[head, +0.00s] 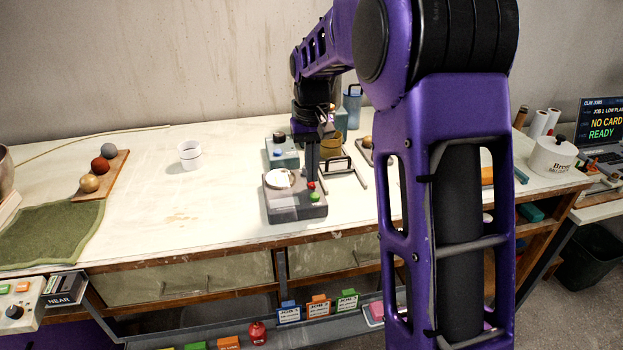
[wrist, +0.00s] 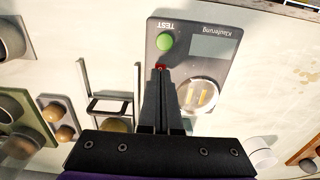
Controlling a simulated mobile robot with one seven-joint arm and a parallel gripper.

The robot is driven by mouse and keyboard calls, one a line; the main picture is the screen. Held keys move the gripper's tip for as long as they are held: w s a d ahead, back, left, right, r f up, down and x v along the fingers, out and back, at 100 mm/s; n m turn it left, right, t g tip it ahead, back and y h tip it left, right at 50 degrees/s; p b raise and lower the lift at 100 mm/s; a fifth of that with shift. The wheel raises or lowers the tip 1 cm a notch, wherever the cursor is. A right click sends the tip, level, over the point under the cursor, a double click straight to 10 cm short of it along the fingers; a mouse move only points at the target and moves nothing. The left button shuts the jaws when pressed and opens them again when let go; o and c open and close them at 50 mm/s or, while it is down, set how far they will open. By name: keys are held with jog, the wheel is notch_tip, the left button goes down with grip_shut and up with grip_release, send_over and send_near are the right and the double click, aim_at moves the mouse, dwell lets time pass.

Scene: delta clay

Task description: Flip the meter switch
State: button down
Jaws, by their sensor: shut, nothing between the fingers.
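The meter is a grey box (head: 296,212) near the table's front edge. It has a round cream dish (head: 279,179), a green button (head: 314,196) and a small red part (head: 311,185). In the wrist view its face (wrist: 225,70) shows upside down, with the word TEST by the green button (wrist: 165,42) and a blank panel (wrist: 208,46). My gripper (head: 312,178) is shut and empty, pointing down over the meter. In the wrist view its fingertips (wrist: 160,74) are right at the red part (wrist: 161,67) and partly hide it. Whether they touch it, and which way any switch is set, I cannot tell.
A metal frame stand (head: 343,167) stands right of the meter, and a teal-grey box (head: 281,153) behind it. A white cup (head: 190,155) and a wooden board (head: 112,172) with balls are to the left. The table between cup and meter is clear.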

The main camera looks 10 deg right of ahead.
aim_at(312, 185)
jog(key=shift+r+p, duration=2.25)
jog(key=shift+r, duration=0.55)
